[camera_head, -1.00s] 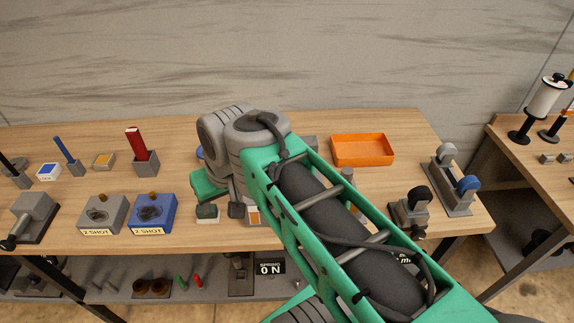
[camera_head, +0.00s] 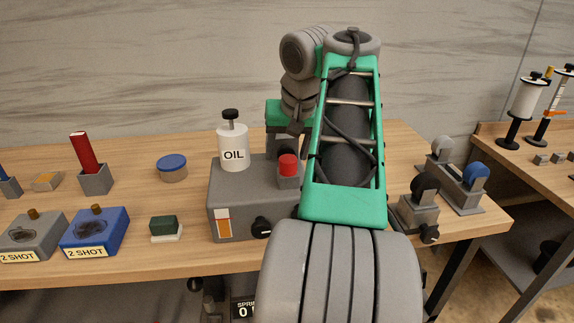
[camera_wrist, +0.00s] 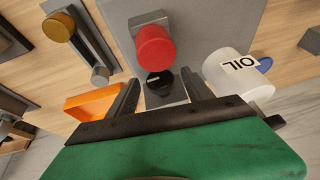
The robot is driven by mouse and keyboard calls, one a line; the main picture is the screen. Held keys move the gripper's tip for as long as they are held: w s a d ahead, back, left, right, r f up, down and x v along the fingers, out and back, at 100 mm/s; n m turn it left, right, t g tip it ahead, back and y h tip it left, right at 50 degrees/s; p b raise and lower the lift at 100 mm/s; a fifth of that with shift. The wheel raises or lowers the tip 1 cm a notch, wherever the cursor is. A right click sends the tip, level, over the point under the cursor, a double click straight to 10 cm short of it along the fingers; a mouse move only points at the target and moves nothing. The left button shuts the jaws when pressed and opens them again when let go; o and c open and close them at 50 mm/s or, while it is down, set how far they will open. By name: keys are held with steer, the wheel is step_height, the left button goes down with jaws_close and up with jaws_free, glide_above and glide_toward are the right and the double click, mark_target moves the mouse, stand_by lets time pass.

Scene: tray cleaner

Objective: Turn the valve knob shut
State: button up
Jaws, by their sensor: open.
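A grey box (camera_head: 235,200) stands on the bench, with a black round knob (camera_head: 262,227) on its front. A red knob or button (camera_head: 288,165) sits on a raised block on top; it also shows in the wrist view (camera_wrist: 155,46). Behind it, a low black round part (camera_wrist: 158,84) with a pale mark lies on the box top, hidden in the head view. I cannot tell which of these is the valve knob. My gripper (camera_wrist: 158,80) is open and empty above the box top, its fingers apart on either side of the low black part. Contact cannot be told.
A white OIL bottle (camera_head: 233,148) stands on the box, close beside my gripper. An orange tray (camera_wrist: 92,103) lies behind. Lever fixtures (camera_head: 418,205) stand to the right, 2 SHOT blocks (camera_head: 95,235) to the left. My arm hides the box's right part.

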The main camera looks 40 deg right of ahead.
steer(key=shift+w+f, duration=0.1)
steer(key=shift+f, duration=0.05)
steer(key=shift+c, duration=0.5)
jaws_close()
